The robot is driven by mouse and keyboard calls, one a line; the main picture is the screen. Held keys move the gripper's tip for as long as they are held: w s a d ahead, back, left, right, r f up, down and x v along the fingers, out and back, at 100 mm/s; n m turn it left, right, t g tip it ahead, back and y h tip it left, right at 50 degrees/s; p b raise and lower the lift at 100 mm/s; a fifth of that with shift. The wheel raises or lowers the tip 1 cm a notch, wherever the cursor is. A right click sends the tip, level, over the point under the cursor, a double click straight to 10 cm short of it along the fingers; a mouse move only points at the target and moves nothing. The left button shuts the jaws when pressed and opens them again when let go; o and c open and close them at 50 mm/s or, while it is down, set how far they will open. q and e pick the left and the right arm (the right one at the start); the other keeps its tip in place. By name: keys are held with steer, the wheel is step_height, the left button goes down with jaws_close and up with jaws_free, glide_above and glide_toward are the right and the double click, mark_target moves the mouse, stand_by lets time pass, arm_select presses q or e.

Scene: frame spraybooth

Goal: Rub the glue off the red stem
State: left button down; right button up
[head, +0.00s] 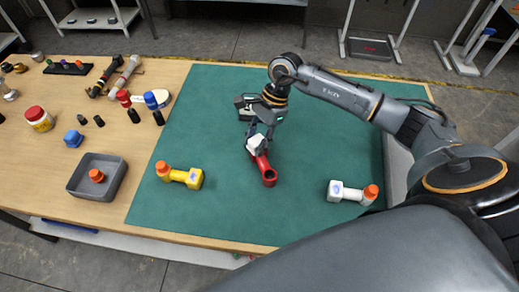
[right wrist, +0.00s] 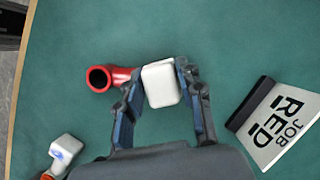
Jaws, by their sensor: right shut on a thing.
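The red stem (head: 268,176) lies on the green mat, its round hollow end toward the front. In the right wrist view the red stem (right wrist: 103,78) runs left from a white block (right wrist: 161,84), which hides its other end. My right gripper (head: 257,139) is shut on the white block (head: 254,144), over the far end of the stem. The fingers of the right gripper (right wrist: 160,88) sit on either side of the block. I cannot tell whether block and stem touch. No glue shows on the visible part of the stem. My left gripper is not in view.
A yellow stem (head: 186,178) with an orange cap lies left, a white stem (head: 345,191) with an orange cap right. A "RED JOB" card (right wrist: 285,122) lies behind the gripper. A grey bin (head: 84,184) and several tools stand left. Mat between the stems is clear.

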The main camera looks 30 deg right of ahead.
steer(key=shift+w+d, duration=0.1)
steer(key=shift+w, duration=0.45)
steer(key=shift+r+p, duration=0.85)
steer(key=shift+r, duration=2.2)
steer(key=shift+r, duration=0.1)
steer(key=shift+r+p, duration=0.3)
steer(key=shift+r, duration=1.15)
